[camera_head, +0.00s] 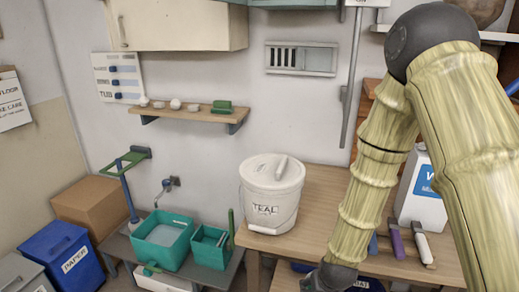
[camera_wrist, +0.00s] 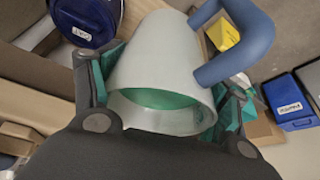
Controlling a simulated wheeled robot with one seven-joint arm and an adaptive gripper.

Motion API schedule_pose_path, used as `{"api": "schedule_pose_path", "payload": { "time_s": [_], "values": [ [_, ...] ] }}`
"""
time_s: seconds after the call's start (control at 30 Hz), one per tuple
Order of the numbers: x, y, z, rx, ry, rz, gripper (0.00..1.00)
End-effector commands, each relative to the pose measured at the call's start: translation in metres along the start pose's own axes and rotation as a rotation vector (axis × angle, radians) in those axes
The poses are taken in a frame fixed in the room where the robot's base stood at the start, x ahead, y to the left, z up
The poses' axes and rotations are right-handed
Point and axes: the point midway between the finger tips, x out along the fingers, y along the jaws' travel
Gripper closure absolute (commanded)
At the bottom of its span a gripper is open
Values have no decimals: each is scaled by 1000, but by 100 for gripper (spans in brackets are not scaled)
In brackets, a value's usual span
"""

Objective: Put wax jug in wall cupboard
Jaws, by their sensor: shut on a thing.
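A pale grey-white jug (camera_wrist: 150,60) with a thick blue handle (camera_wrist: 243,50) fills the middle of the wrist view, greenish inside its open end. My gripper (camera_wrist: 165,95) is shut on it, with a finger on each side. No label shows on this jug, so I cannot tell whether it is the wax jug. In the head view, my gripper (camera_head: 328,278) is low at the bottom edge, and the held jug is hidden or out of frame. A cream wall cupboard (camera_head: 180,25) hangs at top left, its front looking closed, its top cut off.
A white TEAL bucket (camera_head: 270,205) stands on the wooden table (camera_head: 320,195). A white container (camera_head: 408,208) with a blue label starting with W is behind my arm. A shelf (camera_head: 180,114) with small items is under the cupboard. Teal tubs (camera_head: 162,240) and a blue PAPER bin (camera_head: 62,258) are lower left.

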Motion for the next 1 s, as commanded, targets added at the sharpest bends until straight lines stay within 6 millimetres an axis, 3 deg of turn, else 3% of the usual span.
{"api": "schedule_pose_path", "payload": {
  "time_s": [0.23,1.0],
  "values": [
    [15,-2,15,11,0,5,66],
    [17,-1,16,12,1,7,66]
  ]
}}
